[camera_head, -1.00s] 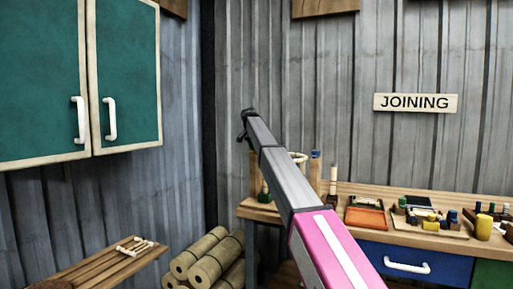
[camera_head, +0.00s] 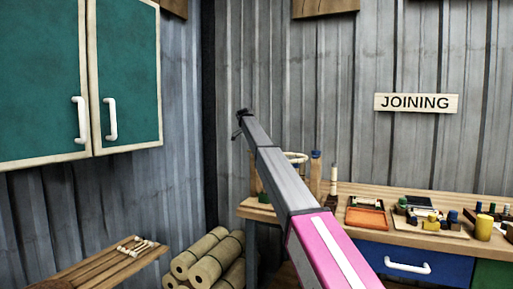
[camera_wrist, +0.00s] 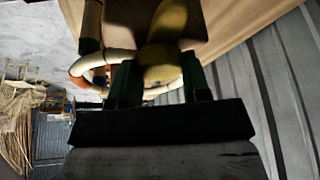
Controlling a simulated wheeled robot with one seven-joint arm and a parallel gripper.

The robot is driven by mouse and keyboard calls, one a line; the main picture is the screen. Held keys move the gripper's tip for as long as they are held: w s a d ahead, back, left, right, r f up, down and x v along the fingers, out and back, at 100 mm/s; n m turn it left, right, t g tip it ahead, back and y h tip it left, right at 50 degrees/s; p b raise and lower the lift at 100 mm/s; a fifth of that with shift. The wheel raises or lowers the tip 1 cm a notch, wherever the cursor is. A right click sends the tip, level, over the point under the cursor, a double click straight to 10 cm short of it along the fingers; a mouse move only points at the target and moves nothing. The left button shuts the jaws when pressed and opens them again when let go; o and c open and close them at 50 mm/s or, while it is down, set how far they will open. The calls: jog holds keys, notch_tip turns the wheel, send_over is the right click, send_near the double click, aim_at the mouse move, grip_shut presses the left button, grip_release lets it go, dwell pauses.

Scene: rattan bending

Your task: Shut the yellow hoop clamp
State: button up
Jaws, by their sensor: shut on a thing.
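In the wrist view my gripper (camera_wrist: 160,78) has its dark green fingers closed on either side of a dull yellow part (camera_wrist: 163,62), which looks like the yellow hoop clamp. Shadow hides its details, and I cannot tell whether the clamp is open or shut. A pale hoop (camera_wrist: 88,64) curves around behind the fingers, with an orange-brown stretch at its left. In the head view the hoop (camera_head: 298,157) shows above the left end of the bench, partly behind my arm. My gripper and the clamp cannot be made out there.
The wooden bench (camera_head: 345,187) runs right, with an orange tray (camera_head: 365,218), bottles and small parts on it. A blue drawer (camera_head: 430,264) is below. Rolled bundles (camera_head: 208,258) and a slatted wooden bench (camera_head: 105,268) stand left. A green cabinet (camera_head: 125,75) hangs on the wall.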

jog(key=shift+m, duration=0.6)
jog(key=shift+g, duration=0.3)
jog(key=o, duration=0.9)
jog(key=shift+r, duration=0.1)
